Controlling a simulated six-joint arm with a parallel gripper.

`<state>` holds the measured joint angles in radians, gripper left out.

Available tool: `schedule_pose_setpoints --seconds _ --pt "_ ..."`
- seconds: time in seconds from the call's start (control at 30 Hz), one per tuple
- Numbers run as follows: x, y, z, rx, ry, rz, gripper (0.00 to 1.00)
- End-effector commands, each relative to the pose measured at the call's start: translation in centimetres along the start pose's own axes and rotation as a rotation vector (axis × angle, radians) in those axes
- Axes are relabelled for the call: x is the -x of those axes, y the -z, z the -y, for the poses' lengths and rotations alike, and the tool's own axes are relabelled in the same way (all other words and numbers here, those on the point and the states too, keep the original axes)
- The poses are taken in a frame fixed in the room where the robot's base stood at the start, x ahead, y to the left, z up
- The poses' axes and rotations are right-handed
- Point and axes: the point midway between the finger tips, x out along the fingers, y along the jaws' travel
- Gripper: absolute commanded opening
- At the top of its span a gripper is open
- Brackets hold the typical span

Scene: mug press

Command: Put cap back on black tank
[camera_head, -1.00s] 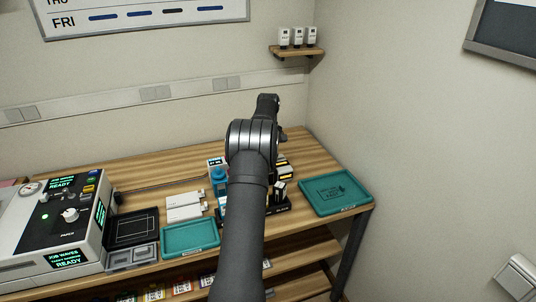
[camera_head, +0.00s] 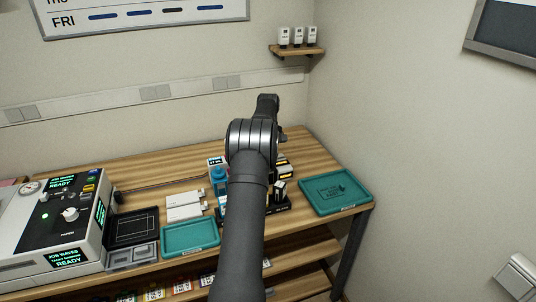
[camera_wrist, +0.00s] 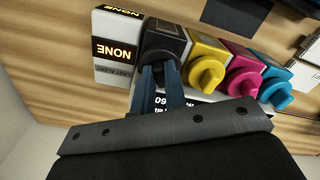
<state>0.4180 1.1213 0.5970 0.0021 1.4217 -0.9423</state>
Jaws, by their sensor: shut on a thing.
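In the wrist view the black tank (camera_wrist: 168,38) stands at the left end of a row of ink tanks. My gripper (camera_wrist: 161,76) has its two blue fingers at the front of the black tank, shut on the black cap (camera_wrist: 160,60). The cap is mostly hidden between the fingers. It lines up with the tank's front, but I cannot tell whether it is fully seated. In the head view my arm hides the fingers and the black tank.
Beside the black tank stand the yellow tank (camera_wrist: 203,42), magenta tank (camera_wrist: 238,56) and cyan tank (camera_wrist: 273,74), each capped. A white-and-black box labelled NONE (camera_wrist: 118,48) stands close on the left. A green tray (camera_head: 335,193) lies at the table's right end.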

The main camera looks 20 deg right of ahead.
Motion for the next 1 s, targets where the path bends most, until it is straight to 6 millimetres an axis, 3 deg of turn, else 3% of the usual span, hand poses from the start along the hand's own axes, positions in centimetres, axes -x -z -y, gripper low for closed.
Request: schedule_pose_setpoints --seconds 0.17,0.2,0.3,0.33,0.53,0.63,0.67,1.0 --pt "0.00 0.00 0.00 0.000 0.000 0.000 0.00" --pt "0.00 0.00 0.00 0.000 0.000 0.000 0.13" --pt "0.00 0.00 0.00 0.000 0.000 0.000 0.33" --pt "0.00 0.00 0.00 0.000 0.000 0.000 0.37" --pt "0.00 0.00 0.00 0.000 0.000 0.000 0.37" --pt "0.00 0.00 0.00 0.000 0.000 0.000 0.57" --pt "0.00 0.00 0.00 0.000 0.000 0.000 0.59" --pt "0.28 0.01 -0.01 0.000 0.000 0.000 0.59"
